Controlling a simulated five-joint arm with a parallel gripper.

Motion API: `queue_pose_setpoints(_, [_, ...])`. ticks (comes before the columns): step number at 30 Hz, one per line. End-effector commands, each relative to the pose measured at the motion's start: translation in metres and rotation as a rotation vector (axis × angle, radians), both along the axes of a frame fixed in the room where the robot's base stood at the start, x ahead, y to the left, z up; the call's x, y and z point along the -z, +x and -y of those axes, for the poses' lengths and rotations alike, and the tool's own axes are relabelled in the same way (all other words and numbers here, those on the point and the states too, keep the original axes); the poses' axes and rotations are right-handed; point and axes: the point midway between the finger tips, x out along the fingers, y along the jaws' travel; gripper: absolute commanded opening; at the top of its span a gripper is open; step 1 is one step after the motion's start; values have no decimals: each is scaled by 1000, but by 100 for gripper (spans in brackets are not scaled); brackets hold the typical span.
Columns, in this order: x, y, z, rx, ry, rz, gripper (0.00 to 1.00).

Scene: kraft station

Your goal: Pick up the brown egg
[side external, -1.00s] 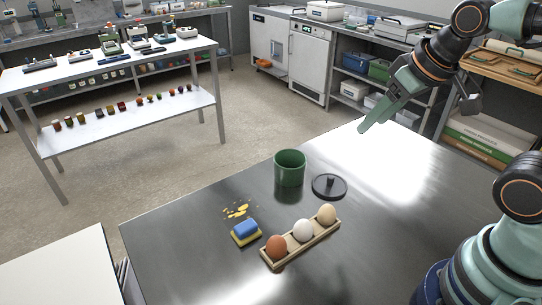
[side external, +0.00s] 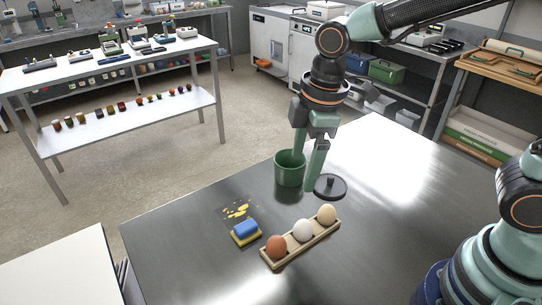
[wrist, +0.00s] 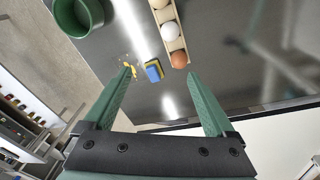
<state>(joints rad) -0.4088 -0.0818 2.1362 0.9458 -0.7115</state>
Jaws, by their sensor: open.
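The brown egg (side external: 277,245) sits in the left end of a wooden egg holder (side external: 296,253) on the dark table. A white egg (side external: 303,230) sits in the middle and a beige egg (side external: 327,214) at the right end. My gripper (side external: 306,178) points down, open and empty, above the table by the green pot and apart from the eggs. In the wrist view my open fingers (wrist: 165,78) stand wide apart; the brown egg (wrist: 179,60) shows beyond them, closest of the eggs, near the right fingertip.
A green pot (side external: 289,171) stands behind the holder, with a dark lid (side external: 330,188) beside it. A blue and yellow sponge (side external: 245,231) lies left of the brown egg, near yellow spots (side external: 238,210). The table's right part is clear.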

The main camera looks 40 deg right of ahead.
Motion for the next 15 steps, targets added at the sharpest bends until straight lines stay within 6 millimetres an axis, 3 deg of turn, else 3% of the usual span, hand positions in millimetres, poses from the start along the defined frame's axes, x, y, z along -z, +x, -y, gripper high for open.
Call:
queue_pose_setpoints(3, [23,-3,-32,-220,-45,-61,90])
queue_pose_setpoints(6, [35,-6,-49,-349,-68,-92,90])
queue_pose_setpoints(15, [63,-10,-62,-455,-87,-121,90])
